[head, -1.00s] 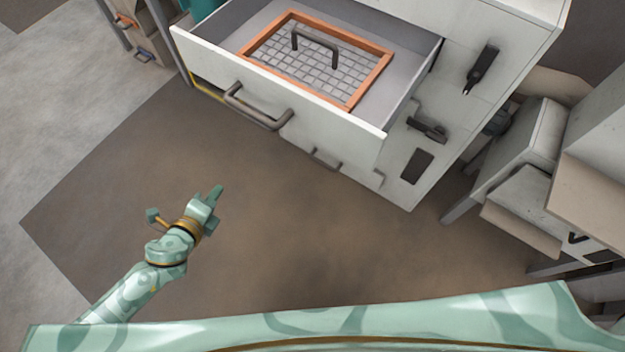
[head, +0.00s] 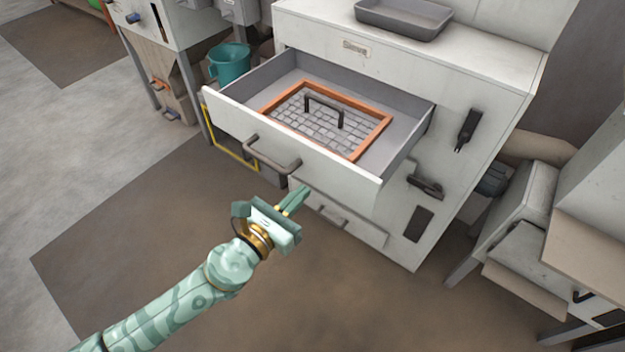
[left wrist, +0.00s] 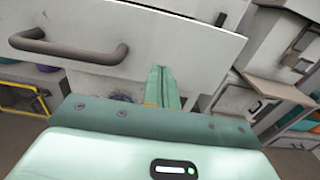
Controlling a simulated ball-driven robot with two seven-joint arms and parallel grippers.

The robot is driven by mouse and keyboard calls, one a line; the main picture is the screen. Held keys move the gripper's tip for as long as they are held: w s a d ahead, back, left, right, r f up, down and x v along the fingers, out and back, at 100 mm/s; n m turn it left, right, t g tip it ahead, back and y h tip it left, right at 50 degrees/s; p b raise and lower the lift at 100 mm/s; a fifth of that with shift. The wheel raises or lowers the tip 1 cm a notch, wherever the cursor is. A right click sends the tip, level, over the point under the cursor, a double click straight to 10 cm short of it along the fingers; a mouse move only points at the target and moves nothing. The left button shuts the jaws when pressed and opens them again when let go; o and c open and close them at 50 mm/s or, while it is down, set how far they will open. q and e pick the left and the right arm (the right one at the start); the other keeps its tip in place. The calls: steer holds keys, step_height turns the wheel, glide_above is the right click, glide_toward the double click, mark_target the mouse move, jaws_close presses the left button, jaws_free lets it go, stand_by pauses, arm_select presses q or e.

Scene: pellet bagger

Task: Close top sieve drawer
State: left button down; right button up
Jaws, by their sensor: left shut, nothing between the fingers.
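The top sieve drawer (head: 330,163) is pulled out of the white cabinet (head: 450,95). An orange-framed sieve (head: 352,152) with a mesh and a dark handle lies inside it. The drawer's dark bar handle (head: 272,158) is on its front panel, and it shows large at the left in the left wrist view (left wrist: 70,50). My right gripper is not in view.
A lower drawer (head: 340,220) with its own handle sits under the open one. A grey tray (head: 403,18) stands on the cabinet top. A teal bucket (head: 229,63) stands at the left. Another machine (head: 520,215) stands at the right. The floor in front is clear.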

mark_target(321, 173)
arm_select(q)
steer(key=x, duration=0.4)
steer(key=shift+w+d, duration=0.2)
steer(key=shift+w, duration=0.15)
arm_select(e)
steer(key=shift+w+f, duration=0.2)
